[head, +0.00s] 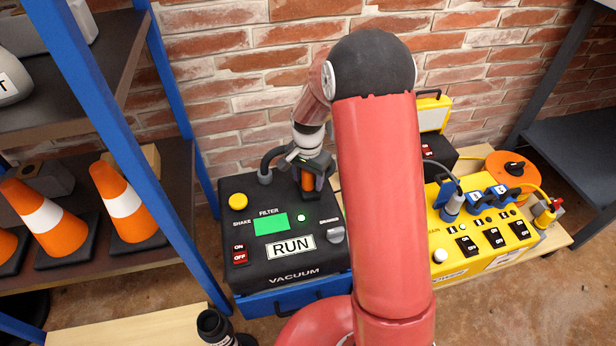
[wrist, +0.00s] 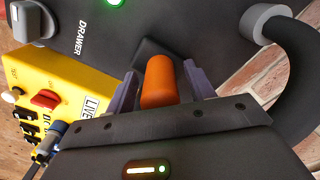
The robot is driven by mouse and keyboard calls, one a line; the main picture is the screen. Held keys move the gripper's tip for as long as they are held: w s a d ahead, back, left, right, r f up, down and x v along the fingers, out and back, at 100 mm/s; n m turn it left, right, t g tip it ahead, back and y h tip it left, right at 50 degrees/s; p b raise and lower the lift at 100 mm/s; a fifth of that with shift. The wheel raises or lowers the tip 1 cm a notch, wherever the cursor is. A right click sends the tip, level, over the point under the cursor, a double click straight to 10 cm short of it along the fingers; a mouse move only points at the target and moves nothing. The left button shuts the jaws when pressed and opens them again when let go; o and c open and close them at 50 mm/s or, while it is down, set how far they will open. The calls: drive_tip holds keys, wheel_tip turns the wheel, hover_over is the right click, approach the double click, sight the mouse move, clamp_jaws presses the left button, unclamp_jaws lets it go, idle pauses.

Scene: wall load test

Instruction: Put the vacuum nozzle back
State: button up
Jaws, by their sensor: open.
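The vacuum (head: 310,215) is a black-topped unit with a RUN label and a lit green display, on a blue base. An orange cylinder, seemingly the nozzle's grip (head: 308,181), stands at the back right of its top. The wrist view shows this orange grip (wrist: 160,82) between my fingers, with a dark flat piece (wrist: 153,50) beyond it. My gripper (wrist: 163,90) is open around the grip, with gaps on both sides. A black hose (head: 272,157) rises from a grey collar and curves toward my gripper; its far end is hidden.
A yellow panel (head: 475,235) with switches and plugs stands to the right, beside an orange cable reel (head: 510,172). A blue-framed shelf with orange cones (head: 122,200) is at left. A brick wall (head: 230,100) stands close behind. A black cylindrical item (head: 213,325) shows at the bottom.

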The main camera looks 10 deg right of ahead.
wheel_tip(320, 180, up, 12)
drive_tip(key=shift+r+p, duration=0.2)
drive_tip(key=shift+p, duration=0.65)
drive_tip(key=s+r+n+t, duration=0.3)
drive_tip(key=s+r+n, duration=0.1)
drive_tip(key=s+r, duration=0.8)
drive_tip(key=s+r+n+t, duration=0.1)
drive_tip(key=s+n, duration=0.4)
drive_tip(key=s, duration=0.9)
drive_tip(key=shift+s+r+t, duration=0.2)
drive_tip(key=shift+r+t, duration=0.1)
drive_tip(key=shift+t, duration=0.5)
wheel_tip(320, 180, up, 2)
drive_tip(key=shift+r+p, duration=0.2)
drive_tip(key=shift+p, duration=0.95)
